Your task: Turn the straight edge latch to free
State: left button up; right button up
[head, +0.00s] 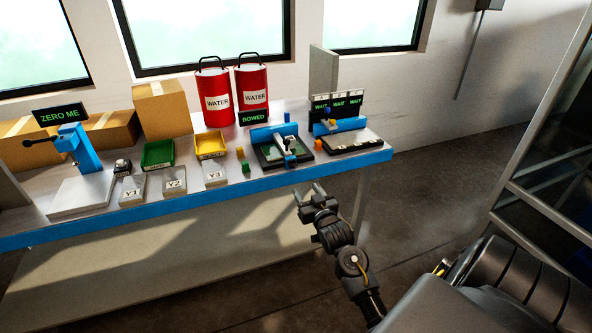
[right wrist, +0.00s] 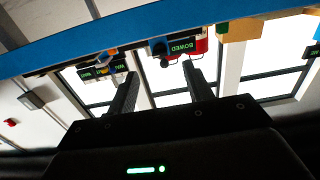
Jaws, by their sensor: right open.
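The station with the BOWED sign (head: 255,118) stands toward the right of the bench. It has a blue straight edge bar (head: 262,134) over a black-framed plate (head: 269,161). Small white, black and blue parts (head: 287,145) sit at the bar's right end; I cannot tell which is the latch or how it is turned. My right gripper (head: 308,191) is open and empty, in front of the bench edge and apart from the station. In the right wrist view its fingers (right wrist: 159,73) are spread, with the BOWED sign (right wrist: 186,47) beyond them. My left gripper is out of view.
A second station with several WAIT signs (head: 338,104) stands at the right. Green (head: 157,154) and yellow (head: 210,145) trays, small cubes and blocks lie left. Red water drums (head: 214,97) stand behind. The bench's blue front edge (head: 200,199) lies beyond my right gripper.

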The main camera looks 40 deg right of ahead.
aim_at(294, 167)
jog(key=x, duration=0.3)
jog(key=r+x, duration=0.1)
jog(key=x, duration=0.5)
jog(key=shift+w+d+r+p, duration=0.25)
jog(key=shift+r+p, duration=0.15)
jog(key=shift+w+d, duration=0.2)
jog(key=shift+w, duration=0.4)
jog(key=shift+c, duration=0.4)
jog(key=c, duration=0.9)
